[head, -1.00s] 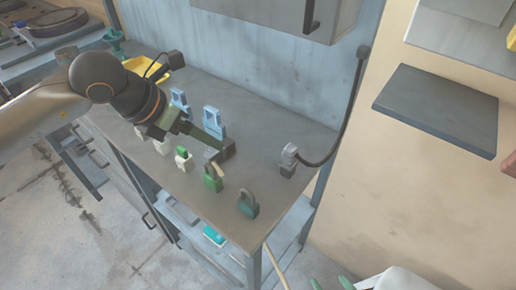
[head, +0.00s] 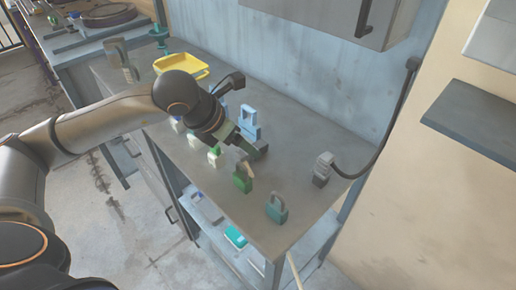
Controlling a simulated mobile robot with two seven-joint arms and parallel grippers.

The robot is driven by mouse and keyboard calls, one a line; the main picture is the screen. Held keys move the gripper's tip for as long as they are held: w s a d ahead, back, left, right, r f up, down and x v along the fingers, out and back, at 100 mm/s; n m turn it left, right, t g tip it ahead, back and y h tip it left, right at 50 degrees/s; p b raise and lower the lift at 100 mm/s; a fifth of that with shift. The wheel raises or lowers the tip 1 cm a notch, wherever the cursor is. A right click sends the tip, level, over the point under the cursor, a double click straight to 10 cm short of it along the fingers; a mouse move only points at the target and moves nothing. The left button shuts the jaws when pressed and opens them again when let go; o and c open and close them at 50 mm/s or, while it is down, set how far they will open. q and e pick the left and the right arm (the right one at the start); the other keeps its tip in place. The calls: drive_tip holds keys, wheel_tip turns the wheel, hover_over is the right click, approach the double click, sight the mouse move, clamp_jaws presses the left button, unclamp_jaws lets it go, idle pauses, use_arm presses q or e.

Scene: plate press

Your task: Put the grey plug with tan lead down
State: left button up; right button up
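My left gripper (head: 250,147) reaches over the worktop from the left, beside the green padlock. It appears closed on a small grey piece with a short tan stub, the grey plug with tan lead (head: 240,154). The fingers hide most of the plug, and I cannot tell if it touches the worktop. Another grey plug-like block (head: 322,167) stands to the right, with a dark cable running up to the wall. My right gripper is not in view.
A green padlock (head: 242,180) and a teal padlock (head: 277,208) stand near the front edge. Blue holders (head: 249,122) and small pale blocks (head: 214,156) are close to the gripper. A yellow tray (head: 181,64) lies farther back. Bare worktop (head: 296,146) lies between gripper and cabled block.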

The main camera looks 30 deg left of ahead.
use_arm(q)
drive_tip(key=x, duration=0.5)
drive_tip(key=shift+w, duration=0.2)
clamp_jaws()
idle(0.4)
